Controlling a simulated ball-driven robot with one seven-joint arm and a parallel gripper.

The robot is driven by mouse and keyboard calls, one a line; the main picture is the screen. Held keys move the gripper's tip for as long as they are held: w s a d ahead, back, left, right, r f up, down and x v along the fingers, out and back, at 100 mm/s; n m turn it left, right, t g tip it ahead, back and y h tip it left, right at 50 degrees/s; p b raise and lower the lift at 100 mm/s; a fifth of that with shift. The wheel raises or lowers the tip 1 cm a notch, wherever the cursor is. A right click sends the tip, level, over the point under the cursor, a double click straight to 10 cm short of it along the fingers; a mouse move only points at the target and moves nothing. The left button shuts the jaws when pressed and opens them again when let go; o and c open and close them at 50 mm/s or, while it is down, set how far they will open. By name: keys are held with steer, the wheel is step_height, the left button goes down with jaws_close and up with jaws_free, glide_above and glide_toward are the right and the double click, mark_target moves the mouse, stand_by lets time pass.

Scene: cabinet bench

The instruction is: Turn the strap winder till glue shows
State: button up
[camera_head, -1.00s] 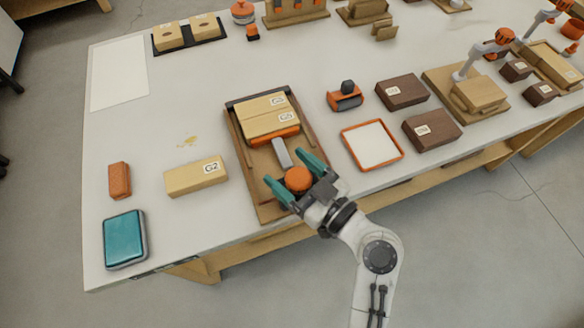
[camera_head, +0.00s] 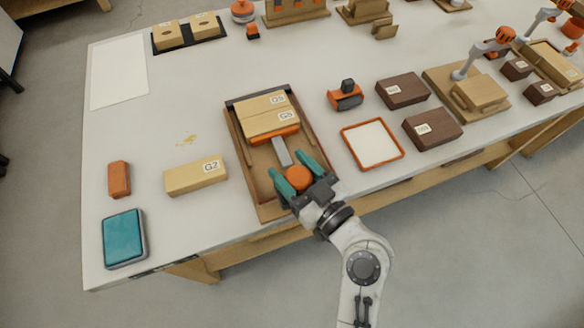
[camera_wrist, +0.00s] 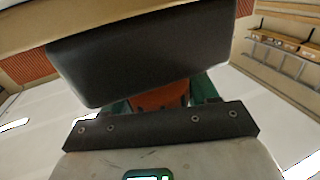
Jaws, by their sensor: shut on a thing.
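The strap winder is a round orange knob (camera_head: 298,177) at the near end of a wooden clamping tray (camera_head: 262,190). My gripper (camera_head: 296,172) has its two teal fingers on either side of the knob and is shut on it. In the wrist view a piece of the orange knob (camera_wrist: 160,98) shows between the green fingers, behind a dark block. A grey bar (camera_head: 282,152) runs from the knob side toward an orange pusher (camera_head: 280,136). Two pale wooden blocks labelled G5 (camera_head: 270,116) lie against each other in the tray. I cannot make out glue at their joint.
Left of the tray lie a block labelled G2 (camera_head: 196,177), an orange block (camera_head: 119,179) and a teal pad (camera_head: 124,238). To the right are a white orange-rimmed tray (camera_head: 372,144), an orange-and-black tool (camera_head: 345,96) and dark blocks (camera_head: 432,129).

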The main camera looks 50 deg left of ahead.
mark_target(303, 190)
steer(key=m+t+p, duration=0.1)
steer(key=t, duration=0.1)
steer(key=m+t+h+p, duration=0.1)
steer(key=m+t, duration=0.1)
steer(key=shift+w+r+t, duration=0.1)
steer(key=shift+w+t, duration=0.1)
steer(key=shift+t, duration=0.1)
steer(key=shift+w+d+m+t+h+p, duration=0.15)
steer(key=shift+m+t+h+p, duration=0.25)
steer(key=shift+m+t+p, duration=0.3)
steer(key=shift+t, duration=0.3)
steer(key=o, duration=1)
steer(key=shift+c, duration=0.2)
steer(key=b+v, duration=0.3)
steer(key=v, duration=0.7)
steer(key=shift+b, duration=0.4)
steer(key=shift+d, duration=0.35)
